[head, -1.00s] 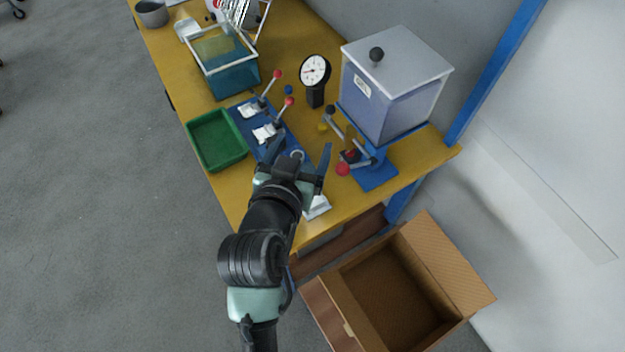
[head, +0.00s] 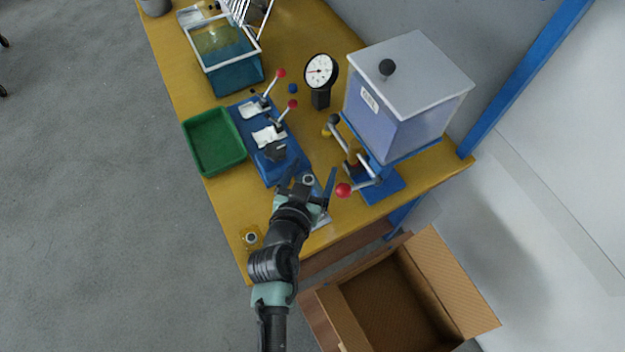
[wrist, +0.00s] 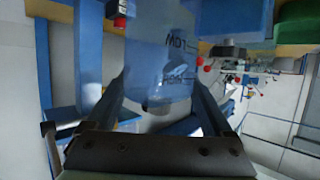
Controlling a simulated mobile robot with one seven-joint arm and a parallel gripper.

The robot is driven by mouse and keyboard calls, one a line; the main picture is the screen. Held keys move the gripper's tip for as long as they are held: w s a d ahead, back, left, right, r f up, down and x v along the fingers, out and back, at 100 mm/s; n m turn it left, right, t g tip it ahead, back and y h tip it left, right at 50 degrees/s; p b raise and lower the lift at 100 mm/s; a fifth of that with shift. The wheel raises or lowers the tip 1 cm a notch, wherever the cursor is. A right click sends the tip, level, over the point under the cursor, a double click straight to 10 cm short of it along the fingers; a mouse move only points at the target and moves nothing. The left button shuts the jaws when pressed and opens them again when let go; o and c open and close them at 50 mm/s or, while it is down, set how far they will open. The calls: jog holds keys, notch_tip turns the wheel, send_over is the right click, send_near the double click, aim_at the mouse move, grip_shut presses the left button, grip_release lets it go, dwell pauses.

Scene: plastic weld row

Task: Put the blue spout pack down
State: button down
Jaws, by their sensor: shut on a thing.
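My gripper (head: 309,188) is over the near end of the yellow table, just past the near end of the blue lever row. In the wrist view its two fingers (wrist: 160,88) are shut on the blue spout pack (wrist: 158,48), a translucent blue sheet-like pack with dark lettering. The pack's spout end is close to the palm, and its body reaches away between the fingers. In the head view only a small pale ring, apparently its spout, shows between the fingers; the rest is hidden. I cannot tell whether the pack touches anything below.
The blue lever row (head: 262,160) has red-knobbed levers and white pieces. A green tray (head: 213,143) is left of it. A hopper box on a blue stand (head: 405,95) and a dial gauge (head: 321,72) stand right. An open carton (head: 455,285) is below.

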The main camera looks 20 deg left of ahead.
jog(key=shift+f+b, duration=0.55)
jog(key=shift+f, duration=1.6)
jog(key=shift+f+b, duration=0.3)
jog(key=shift+b, duration=0.05)
grip_release()
jog(key=shift+r, duration=0.1)
jog(key=shift+r+p, duration=0.2)
jog(key=shift+p, duration=0.15)
jog(key=b+v, duration=0.2)
jog(key=v, duration=1)
